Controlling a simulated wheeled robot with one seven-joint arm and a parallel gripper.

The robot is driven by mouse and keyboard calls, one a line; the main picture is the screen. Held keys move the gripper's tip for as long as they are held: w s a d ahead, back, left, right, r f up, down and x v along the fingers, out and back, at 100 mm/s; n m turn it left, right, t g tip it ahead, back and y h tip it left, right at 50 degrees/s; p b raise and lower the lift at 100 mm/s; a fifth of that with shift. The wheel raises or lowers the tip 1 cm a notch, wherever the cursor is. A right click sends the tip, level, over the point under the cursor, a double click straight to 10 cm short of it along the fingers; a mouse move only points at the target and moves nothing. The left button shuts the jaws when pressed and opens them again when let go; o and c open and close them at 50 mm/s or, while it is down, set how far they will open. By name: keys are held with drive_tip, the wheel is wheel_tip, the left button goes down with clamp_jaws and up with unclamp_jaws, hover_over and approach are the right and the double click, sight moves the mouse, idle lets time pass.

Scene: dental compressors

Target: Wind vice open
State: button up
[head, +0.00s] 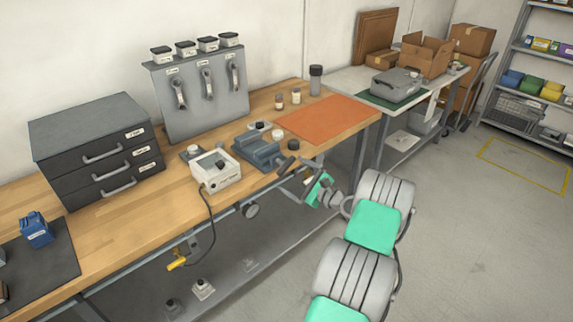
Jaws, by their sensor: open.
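The vice (256,153) is a blue-grey bench vice on the wooden workbench near its front edge, between the white box and the orange mat. Its jaw gap and screw handle are too small to make out clearly. My gripper (288,162) is at the right, front side of the vice, by the bench edge. It is open, with its dark fingertips close to the vice's front end. I cannot tell whether they touch it or have the handle between them. Nothing is seen held.
A white box (216,172) with a hanging cable stands left of the vice. The orange mat (325,118) lies to the right, with small jars and a dark cylinder (316,80) behind. A drawer cabinet (97,148) and tool panel (203,95) stand at the back left.

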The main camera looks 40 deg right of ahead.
sight(287, 167)
drive_tip(key=shift+m+t+h, duration=0.3)
drive_tip(key=shift+m, duration=0.5)
drive_tip(key=w, duration=0.2)
drive_tip(key=w+d+p, duration=0.1)
drive_tip(key=w, duration=0.3)
drive_tip(key=shift+w+d+f, duration=0.15)
drive_tip(key=shift+w+d, duration=0.05)
drive_tip(key=shift+d, duration=0.05)
drive_tip(key=shift+c, duration=0.4)
drive_tip(key=c, duration=1.2)
